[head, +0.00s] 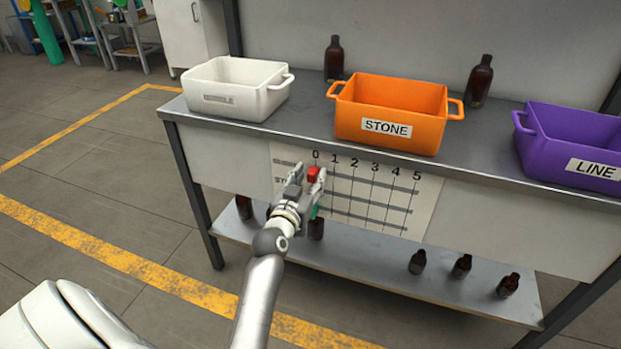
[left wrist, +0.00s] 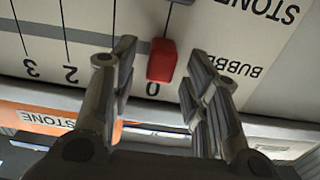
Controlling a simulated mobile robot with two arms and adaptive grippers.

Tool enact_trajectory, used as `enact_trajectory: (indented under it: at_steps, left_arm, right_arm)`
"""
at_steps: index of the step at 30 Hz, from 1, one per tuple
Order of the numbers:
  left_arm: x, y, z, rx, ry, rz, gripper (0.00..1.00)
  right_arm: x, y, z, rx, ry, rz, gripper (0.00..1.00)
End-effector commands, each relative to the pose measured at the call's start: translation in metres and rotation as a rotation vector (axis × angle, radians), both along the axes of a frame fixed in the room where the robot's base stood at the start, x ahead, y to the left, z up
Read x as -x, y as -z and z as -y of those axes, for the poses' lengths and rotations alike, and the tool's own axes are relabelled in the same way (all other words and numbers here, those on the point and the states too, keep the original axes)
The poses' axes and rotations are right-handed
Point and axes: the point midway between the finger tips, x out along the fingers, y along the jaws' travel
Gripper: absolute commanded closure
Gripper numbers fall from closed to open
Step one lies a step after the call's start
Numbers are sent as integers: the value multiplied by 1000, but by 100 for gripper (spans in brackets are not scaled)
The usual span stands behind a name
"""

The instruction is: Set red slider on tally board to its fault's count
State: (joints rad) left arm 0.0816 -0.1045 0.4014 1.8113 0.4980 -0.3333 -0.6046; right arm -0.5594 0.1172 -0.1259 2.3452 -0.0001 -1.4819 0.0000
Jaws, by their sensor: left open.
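The tally board (head: 425,200) hangs on the bench front, with columns marked 0 to 5 and several horizontal tracks. The red slider (head: 314,174) sits on the top track under 0. In the left wrist view the board appears upside down; the red slider (left wrist: 162,60) is at 0, on the row lettered BUBBLE. My left gripper (head: 306,184) is open at the board. Its fingers (left wrist: 158,92) stand on either side of the red slider, with gaps showing on both sides. A green piece (head: 315,211) shows lower down, partly hidden by the gripper. My right gripper is not in view.
On the bench stand a white bin (head: 215,85), an orange STONE bin (head: 390,105) and a purple LINE bin (head: 565,140). Amber bottles stand behind (head: 334,60) and beside (head: 479,82) the orange bin. Several more (head: 461,266) stand on the lower shelf (head: 380,275).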

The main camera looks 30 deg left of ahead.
Motion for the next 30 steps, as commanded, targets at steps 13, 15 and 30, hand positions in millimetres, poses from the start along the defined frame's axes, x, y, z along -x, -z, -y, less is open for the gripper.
enact_trajectory:
  at_steps: [13, 15, 30]
  left_arm:
    - [-8, 0, -2, 0, 0, -1, 57]
    - [-8, 0, -2, 0, 0, -1, 66]
    - [-8, 0, -2, 0, 0, -1, 100]
  right_arm:
    - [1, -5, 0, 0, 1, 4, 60]
    - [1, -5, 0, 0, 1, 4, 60]
    - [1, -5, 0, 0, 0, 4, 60]
